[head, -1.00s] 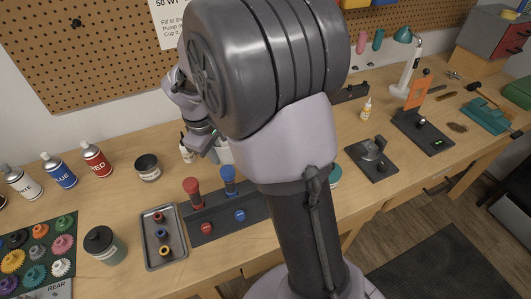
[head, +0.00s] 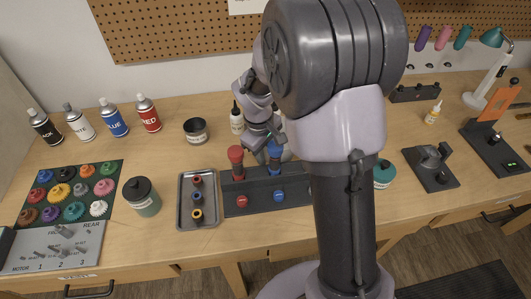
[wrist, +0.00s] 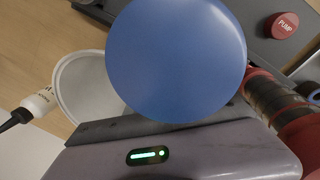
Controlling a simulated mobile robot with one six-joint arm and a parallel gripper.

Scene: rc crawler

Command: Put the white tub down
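The white tub (wrist: 72,78) shows in the wrist view as a pale round opening, partly covered by a large blue disc, the blue pump top (wrist: 175,55). In the head view only a pale sliver of the tub (head: 287,156) shows behind the blue pump (head: 275,158). My gripper (head: 264,142) is low over the bench, just behind the red pump (head: 236,160) and blue pump. Its fingertips are hidden in both views, so I cannot tell whether they grip the tub or whether the tub touches the bench.
A dropper bottle (head: 237,120) stands left of my gripper, also in the wrist view (wrist: 35,105). A dark tub (head: 196,131), a metal tray (head: 198,205) and a lidded jar (head: 142,196) stand left. Bare bench lies between the spray cans (head: 148,114) and the dark tub.

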